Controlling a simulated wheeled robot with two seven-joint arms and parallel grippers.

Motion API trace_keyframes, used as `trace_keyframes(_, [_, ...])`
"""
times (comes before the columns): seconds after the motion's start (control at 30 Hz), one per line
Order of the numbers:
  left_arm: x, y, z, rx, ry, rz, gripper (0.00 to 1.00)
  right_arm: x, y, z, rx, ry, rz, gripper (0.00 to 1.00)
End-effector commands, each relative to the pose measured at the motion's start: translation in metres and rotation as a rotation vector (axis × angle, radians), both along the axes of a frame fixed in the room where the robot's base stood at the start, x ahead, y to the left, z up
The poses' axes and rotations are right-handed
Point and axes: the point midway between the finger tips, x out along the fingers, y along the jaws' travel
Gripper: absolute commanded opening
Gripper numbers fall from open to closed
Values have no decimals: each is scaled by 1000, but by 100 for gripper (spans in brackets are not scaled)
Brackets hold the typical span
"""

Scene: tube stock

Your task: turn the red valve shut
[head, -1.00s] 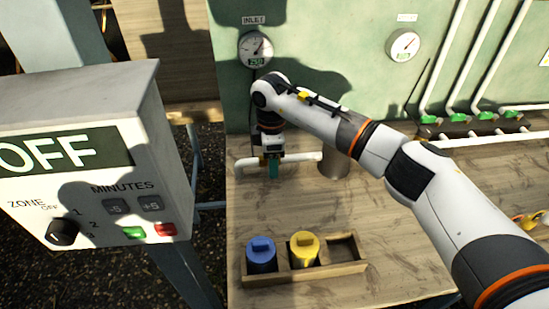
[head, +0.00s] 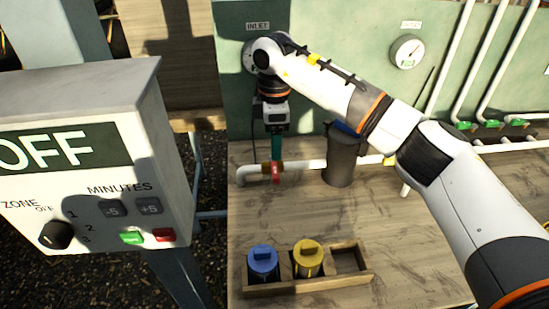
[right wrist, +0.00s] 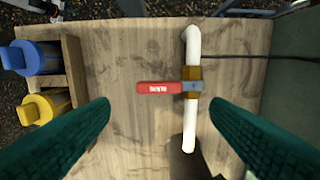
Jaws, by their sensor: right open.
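The red valve handle (head: 276,177) sits on a brass body on the white pipe (head: 312,167) near the back of the bench. In the right wrist view, the handle (right wrist: 158,88) lies crosswise to the white pipe (right wrist: 191,125), pointing left from the brass valve body (right wrist: 193,76). My right gripper (head: 277,158) is above the handle, with its teal fingers pointing down. In the right wrist view, the fingers (right wrist: 160,104) are wide apart and empty, with the handle visible between them and not touched. My left gripper is not in view.
A dark cylinder (head: 342,160) stands right of the valve. A wooden rack (head: 318,282) in front holds a blue canister (head: 263,262) and a yellow canister (head: 308,258), with one empty slot. The control box (head: 100,150) reads OFF. The bench middle is clear.

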Motion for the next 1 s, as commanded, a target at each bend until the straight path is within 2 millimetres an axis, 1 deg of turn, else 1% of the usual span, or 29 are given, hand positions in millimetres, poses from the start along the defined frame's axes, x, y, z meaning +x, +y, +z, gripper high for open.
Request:
trace_keyframes(0.03, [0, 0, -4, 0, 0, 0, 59, 0, 0, 8, 1, -3, 0, 71])
trace_keyframes(0.1, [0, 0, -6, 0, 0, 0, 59, 0, 0, 18, 1, -2, 0, 71])
trace_keyframes(0.2, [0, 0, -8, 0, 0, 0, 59, 0, 0, 28, 0, -1, -1, 71])
trace_keyframes(0.33, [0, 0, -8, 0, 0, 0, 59, 0, 0, 34, 1, 1, -1, 71])
trace_keyframes(0.63, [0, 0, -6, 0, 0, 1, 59, 0, 0, 36, 0, 1, 0, 71])
trace_keyframes(0.73, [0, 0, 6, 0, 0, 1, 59, 0, 0, 48, 0, 0, 0, 71])
trace_keyframes(0.87, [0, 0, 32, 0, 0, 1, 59, 0, 0, 74, 0, 0, 0, 71])
trace_keyframes(1.0, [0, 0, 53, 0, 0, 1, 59, 0, 0, 95, 0, 1, 0, 71])
